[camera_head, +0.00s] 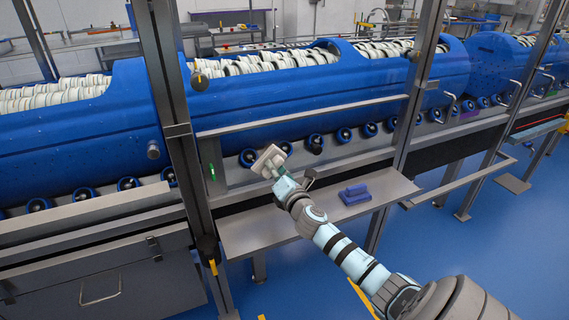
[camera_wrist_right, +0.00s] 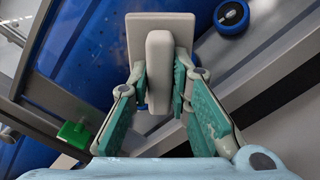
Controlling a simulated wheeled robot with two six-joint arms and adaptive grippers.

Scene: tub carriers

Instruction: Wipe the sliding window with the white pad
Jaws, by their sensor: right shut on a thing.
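The white pad (camera_head: 268,158) is a flat, pale plate with a block-shaped grip on its back. My right gripper (camera_head: 277,174) is shut on that grip. In the right wrist view the pad (camera_wrist_right: 137,32) shows beyond the green finger pads of my right gripper (camera_wrist_right: 161,82). The sliding window seems to be the clear opening between two dark posts, with a grey rail (camera_head: 305,115) across it. The glass itself is hard to make out. I cannot tell whether the pad touches it. My left gripper is not in view.
A grey shelf (camera_head: 255,232) juts out below the window, with blue blocks (camera_head: 354,194) on it. Behind the posts runs a large blue tub (camera_head: 290,95) filled with white rings, above a row of blue rollers (camera_head: 315,142). A green piece (camera_wrist_right: 74,132) shows in the wrist view.

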